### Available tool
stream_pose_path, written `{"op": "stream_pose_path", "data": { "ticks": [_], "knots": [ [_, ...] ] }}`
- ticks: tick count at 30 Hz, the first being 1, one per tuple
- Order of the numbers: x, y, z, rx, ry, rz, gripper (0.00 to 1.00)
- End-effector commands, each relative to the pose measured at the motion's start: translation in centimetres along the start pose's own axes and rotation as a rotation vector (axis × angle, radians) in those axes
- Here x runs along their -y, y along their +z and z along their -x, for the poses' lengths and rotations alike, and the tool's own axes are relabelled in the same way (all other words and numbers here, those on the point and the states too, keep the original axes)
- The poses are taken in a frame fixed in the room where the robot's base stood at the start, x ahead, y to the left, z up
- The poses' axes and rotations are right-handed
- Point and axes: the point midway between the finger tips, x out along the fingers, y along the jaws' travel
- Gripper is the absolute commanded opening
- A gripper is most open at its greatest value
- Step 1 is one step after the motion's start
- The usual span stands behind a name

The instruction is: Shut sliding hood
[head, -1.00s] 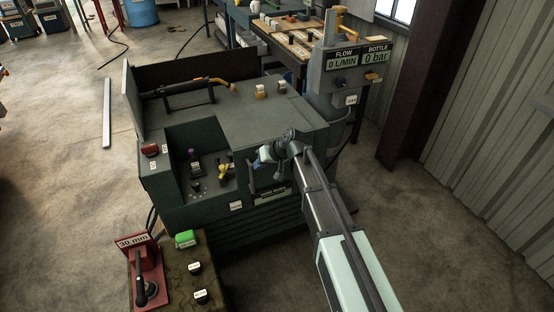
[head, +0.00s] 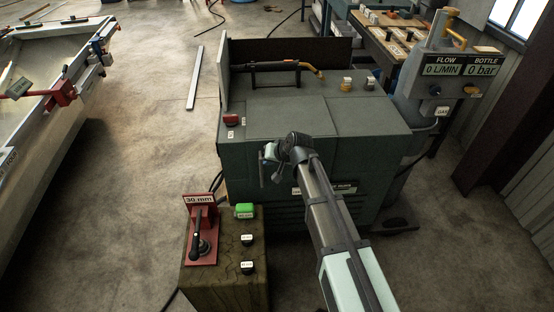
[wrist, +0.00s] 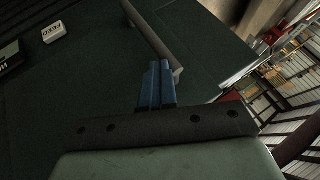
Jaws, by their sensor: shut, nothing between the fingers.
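The green machine (head: 370,155) stands in the middle of the head view. Its sliding hood (head: 290,118) lies over the left part of the top, and no open bay shows there. I cannot tell whether a small gap is left at its edge. My gripper (head: 264,168) is at the machine's front face, toward its left side. In the wrist view my blue fingers (wrist: 154,72) are shut together with nothing between them.
A red switch (head: 232,119) sits left of the hood. A torch (head: 285,67) lies on the machine's rear. A low block (head: 225,275) with a red lever unit (head: 201,230) and a green button (head: 244,210) stands in front. A gas panel (head: 455,68) stands at right.

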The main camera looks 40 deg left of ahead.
Motion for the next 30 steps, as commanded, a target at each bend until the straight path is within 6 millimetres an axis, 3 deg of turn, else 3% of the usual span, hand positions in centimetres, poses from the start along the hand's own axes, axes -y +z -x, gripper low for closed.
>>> {"op": "stream_pose_path", "data": {
  "ticks": [14,20,25,30],
  "knots": [
    [0.7,0.0,-0.3,0.003,-0.012,-0.001,0.0],
    [-0.8,0.2,0.2,0.003,-0.009,-0.003,0.0],
    [-3.8,0.5,1.4,0.0,0.0,-0.003,0.0],
    [-3.7,0.5,5.1,-0.002,0.0,0.001,0.0]
  ]
}}
